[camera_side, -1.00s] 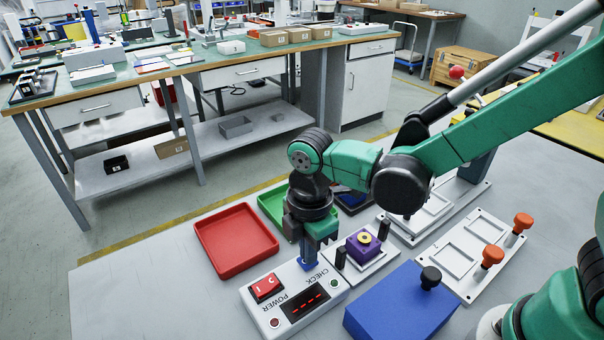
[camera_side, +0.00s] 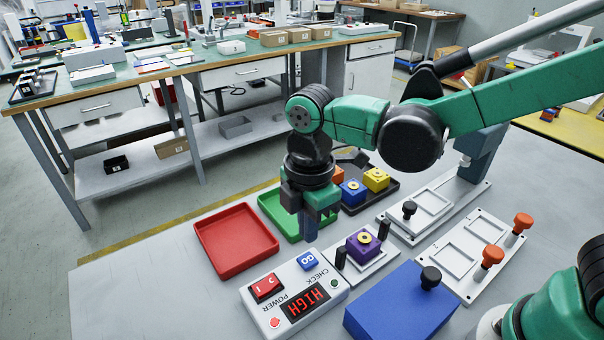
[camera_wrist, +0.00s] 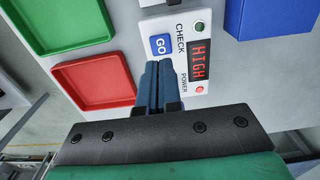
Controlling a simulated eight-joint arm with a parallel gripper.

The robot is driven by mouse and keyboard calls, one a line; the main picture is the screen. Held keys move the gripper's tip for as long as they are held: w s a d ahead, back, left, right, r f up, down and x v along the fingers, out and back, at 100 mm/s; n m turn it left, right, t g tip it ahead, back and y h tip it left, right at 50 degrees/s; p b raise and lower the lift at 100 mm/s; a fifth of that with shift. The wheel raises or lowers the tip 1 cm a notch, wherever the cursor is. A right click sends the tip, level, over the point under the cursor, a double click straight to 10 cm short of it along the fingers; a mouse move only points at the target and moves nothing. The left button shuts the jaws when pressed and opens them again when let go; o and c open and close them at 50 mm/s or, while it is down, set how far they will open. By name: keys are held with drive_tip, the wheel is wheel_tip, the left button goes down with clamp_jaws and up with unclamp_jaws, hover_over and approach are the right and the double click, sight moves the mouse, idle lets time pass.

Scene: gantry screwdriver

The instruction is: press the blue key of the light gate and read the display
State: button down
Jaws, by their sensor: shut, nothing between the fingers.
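The light gate (camera_side: 262,307) is a white box on the grey table, with a red rocker switch (camera_side: 266,288), a lit red POWER lamp (camera_side: 274,322) and a dark CHECK lamp (camera_side: 334,283). Its display (camera_side: 305,299) reads HIGH in red, also legible in the wrist view (camera_wrist: 201,48). The blue GO key (camera_side: 307,261) is uncovered. My gripper (camera_side: 309,240) is shut and empty, above and behind the key, apart from it. The wrist view shows my closed fingertips (camera_wrist: 158,68) near the key (camera_wrist: 160,46). A purple block (camera_side: 362,243) with a yellow ring sits between two black posts beside the gate.
A red tray (camera_side: 237,268) and a green tray (camera_side: 270,200) lie left and behind. A dark tray (camera_side: 392,196) holds blue, yellow and orange blocks. A blue box (camera_side: 400,315) and a white fixture with orange knobs (camera_side: 462,285) stand right.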

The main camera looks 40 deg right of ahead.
sight(309, 258)
wheel_tip(309, 258, up, 8)
idle(0.4)
drive_tip(key=shift+d+f, duration=0.1)
idle(0.4)
drive_tip(key=s+d+f+m+t, duration=0.1)
drive_tip(key=d+m+t, duration=0.2)
drive_tip(key=d+m, duration=0.3)
drive_tip(key=s+d+f+m+t, duration=0.1)
drive_tip(key=d+f+m+t, duration=0.1)
drive_tip(key=d+m+t, duration=0.2)
drive_tip(key=d+m, duration=0.3)
drive_tip(key=m, duration=0.5)
drive_tip(key=shift+s, duration=0.25)
